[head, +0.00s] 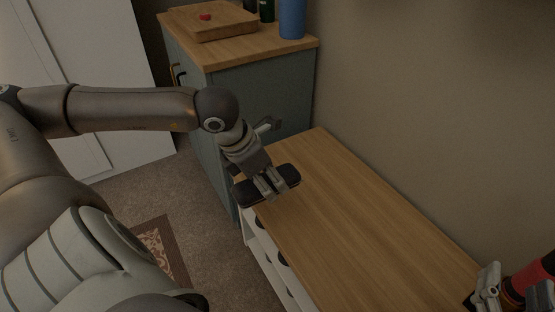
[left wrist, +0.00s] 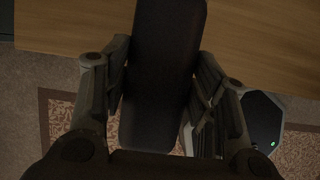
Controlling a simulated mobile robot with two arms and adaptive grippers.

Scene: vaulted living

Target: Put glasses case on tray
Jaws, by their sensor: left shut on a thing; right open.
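My left gripper (head: 270,186) is shut on a dark, oblong glasses case (head: 287,175), with case showing on both sides of the fingers. In the left wrist view, the case (left wrist: 165,60) runs lengthwise between the two fingers (left wrist: 160,100). My right gripper (head: 488,288) is open at the lower right corner, partly cut off. No clear tray shows; a flat wooden board or tray (head: 222,26) with a small red item lies on the blue-grey cabinet at the back.
The long wooden bench top (head: 360,220) is mostly bare. A blue cylinder (head: 292,18) and dark bottles stand on the cabinet (head: 262,95). A red object (head: 532,275) shows beside my right gripper. A patterned rug (head: 158,248) lies on the carpet.

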